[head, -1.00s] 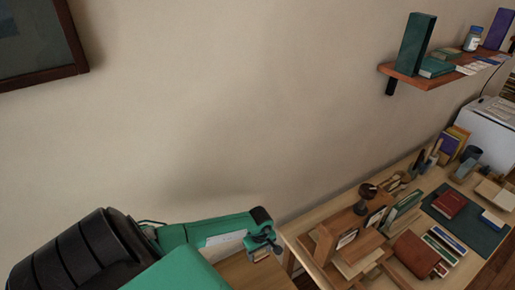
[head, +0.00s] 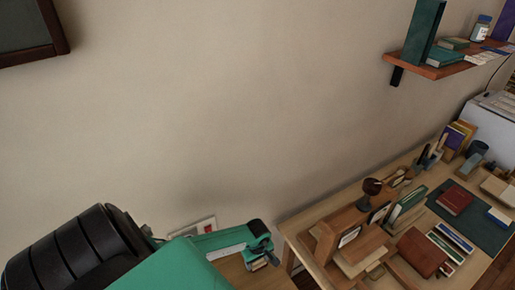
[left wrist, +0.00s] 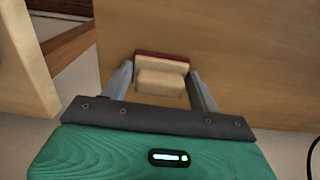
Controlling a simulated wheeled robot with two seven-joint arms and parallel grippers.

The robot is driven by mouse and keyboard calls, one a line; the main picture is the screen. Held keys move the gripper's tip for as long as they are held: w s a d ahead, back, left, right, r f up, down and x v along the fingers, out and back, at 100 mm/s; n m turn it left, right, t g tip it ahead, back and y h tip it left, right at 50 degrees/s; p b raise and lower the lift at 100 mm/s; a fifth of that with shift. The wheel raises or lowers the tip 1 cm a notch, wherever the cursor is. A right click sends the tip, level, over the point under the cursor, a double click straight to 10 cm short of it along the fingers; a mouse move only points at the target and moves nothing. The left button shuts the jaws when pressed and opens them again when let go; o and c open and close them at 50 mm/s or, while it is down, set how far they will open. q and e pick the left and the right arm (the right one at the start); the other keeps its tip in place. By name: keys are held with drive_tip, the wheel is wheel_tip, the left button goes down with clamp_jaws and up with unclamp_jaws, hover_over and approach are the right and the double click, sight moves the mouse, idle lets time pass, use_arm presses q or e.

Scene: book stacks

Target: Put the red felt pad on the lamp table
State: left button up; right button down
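My left gripper (head: 262,258) is above a bare wooden top (head: 258,282) at the bottom of the head view. In the left wrist view, a pale block with a red layer (left wrist: 162,57) along its far edge lies between the fingertips (left wrist: 160,80). The red layer may be the red felt pad. The fingers flank the block closely; I cannot tell whether they grip it. In the head view only a small pale part (head: 257,265) shows below the fingers. No lamp is in view, so I cannot tell which surface is the lamp table. My right gripper is out of view.
A crowded desk (head: 299,228) stands at the right, with a wooden rack, a dark mat (head: 487,229) and a red book (head: 455,200). A wall shelf (head: 430,70) hangs above it. A small white plate with red (head: 207,226) is on the wall behind my arm.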

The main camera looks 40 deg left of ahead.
use_arm(q)
drive_tip(key=o, duration=0.4)
drive_tip(key=shift+w+f, duration=0.1)
drive_tip(key=shift+o, duration=0.2)
drive_tip(key=shift+r+p, duration=0.3)
drive_tip(key=shift+p, duration=0.05)
wheel_tip(320, 180, up, 12)
drive_tip(key=p, duration=0.6)
drive_tip(key=shift+p, duration=0.35)
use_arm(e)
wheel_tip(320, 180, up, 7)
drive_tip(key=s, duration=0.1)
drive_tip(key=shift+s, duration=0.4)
use_arm(q)
drive_tip(key=shift+f, duration=0.15)
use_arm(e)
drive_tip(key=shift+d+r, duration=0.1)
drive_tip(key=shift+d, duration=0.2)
